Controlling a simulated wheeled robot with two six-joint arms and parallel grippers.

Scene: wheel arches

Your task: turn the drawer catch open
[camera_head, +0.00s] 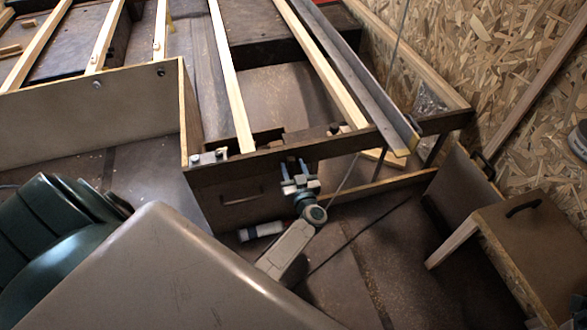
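I see nothing clearly held there. The fingers cover part of the front, and I cannot make out the catch for certain. Small metal fittings (208,157) sit on the top edge at the left. My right gripper is not in view.
Pale wooden slats (232,80) run back from the frame. A chipboard wall (490,60) stands at the right. A box-like piece with a black handle (530,235) is at the lower right.

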